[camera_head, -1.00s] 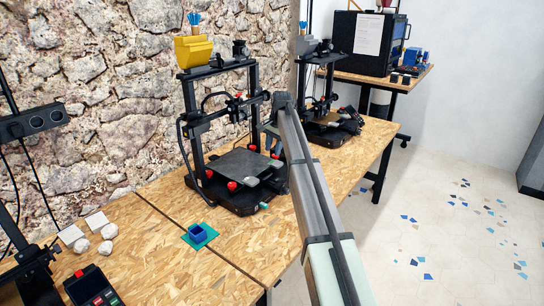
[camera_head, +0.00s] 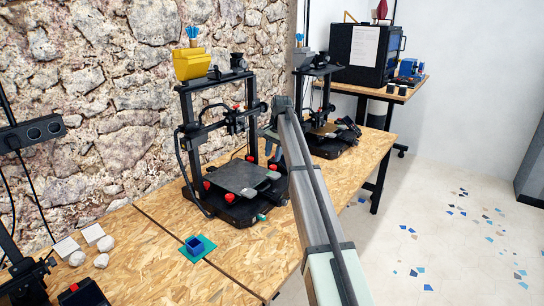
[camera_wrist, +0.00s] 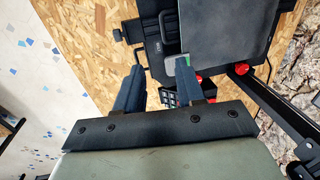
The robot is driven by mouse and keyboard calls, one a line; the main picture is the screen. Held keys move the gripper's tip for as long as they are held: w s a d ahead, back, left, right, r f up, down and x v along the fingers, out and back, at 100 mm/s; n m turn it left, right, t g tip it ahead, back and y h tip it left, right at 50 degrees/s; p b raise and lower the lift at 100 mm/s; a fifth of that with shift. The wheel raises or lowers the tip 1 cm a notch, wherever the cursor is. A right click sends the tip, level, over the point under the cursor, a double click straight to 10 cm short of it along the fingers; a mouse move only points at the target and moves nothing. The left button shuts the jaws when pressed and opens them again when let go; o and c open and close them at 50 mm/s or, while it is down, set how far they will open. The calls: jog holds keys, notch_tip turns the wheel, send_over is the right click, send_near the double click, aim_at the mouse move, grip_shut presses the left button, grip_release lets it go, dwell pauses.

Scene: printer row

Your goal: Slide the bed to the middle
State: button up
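The bed (camera_head: 246,176) is a dark flat plate with red knobs at its corners, on the black printer in the middle of the head view. In the wrist view the bed (camera_wrist: 225,35) fills the upper right, with a light grey-green patch near its edge. My gripper (camera_wrist: 157,68) shows two blue fingers with a clear gap between them, so it is open and empty. The right finger's tip is close to the bed's edge; I cannot tell whether it touches. In the head view my arm hides most of the gripper at the bed's right side.
The printer's upright frame (camera_head: 186,135) stands around the bed. A second printer (camera_head: 329,140) stands behind my arm. Pale stones (camera_head: 77,259) lie at left. The wooden bench (camera_head: 150,265) has bare room near the front.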

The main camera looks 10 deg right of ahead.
jog(key=shift+s+d+r, duration=0.25)
jog(key=shift+r, duration=0.4)
jog(key=shift+s+d+r, duration=0.2)
jog(key=shift+d+r, duration=0.05)
jog(key=shift+r, duration=0.45)
jog(key=shift+s+d+r, duration=0.25)
jog(key=shift+r, duration=0.4)
